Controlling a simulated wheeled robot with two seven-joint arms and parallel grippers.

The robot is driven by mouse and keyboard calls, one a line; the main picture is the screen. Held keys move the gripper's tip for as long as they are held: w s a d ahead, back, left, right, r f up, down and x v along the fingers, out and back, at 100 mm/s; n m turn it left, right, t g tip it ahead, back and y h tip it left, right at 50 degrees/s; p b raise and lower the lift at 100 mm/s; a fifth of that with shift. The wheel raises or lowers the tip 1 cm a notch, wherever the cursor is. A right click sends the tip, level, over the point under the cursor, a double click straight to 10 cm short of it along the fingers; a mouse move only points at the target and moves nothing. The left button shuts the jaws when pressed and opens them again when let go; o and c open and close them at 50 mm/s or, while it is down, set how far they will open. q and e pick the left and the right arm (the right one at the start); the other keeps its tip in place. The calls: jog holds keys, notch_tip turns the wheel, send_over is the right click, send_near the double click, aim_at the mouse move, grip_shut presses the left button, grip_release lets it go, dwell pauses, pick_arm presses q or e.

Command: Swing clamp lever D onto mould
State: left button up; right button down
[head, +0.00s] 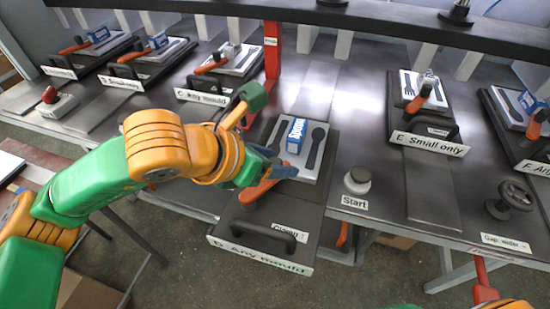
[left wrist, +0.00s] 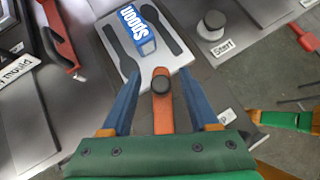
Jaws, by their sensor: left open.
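Clamp lever D (head: 262,190) is an orange bar on the black station labelled "Any mould", in the middle of the head view. Its orange bar and dark knob also show in the left wrist view (left wrist: 162,112). The mould (head: 312,164) is a light grey plate with dark spoon shapes and a blue "Spoon" label; it also shows in the left wrist view (left wrist: 180,52). My left gripper (head: 276,172) is open, its blue fingers on either side of the lever (left wrist: 161,78), with gaps visible. The lever's end reaches the mould's near edge in the wrist view.
A Start button (head: 357,180) stands right of station D, with a handwheel (head: 514,195) farther right. A red post (head: 272,50) rises behind the left arm. Station E (head: 430,143), "Small only", is to the right. Several similar stations stand at the back left.

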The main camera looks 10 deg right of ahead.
aim_at(254, 190)
pick_arm(q)
jog(key=b+v, duration=0.1)
jog(key=v, duration=0.6)
jog(key=shift+w+d+f, duration=0.1)
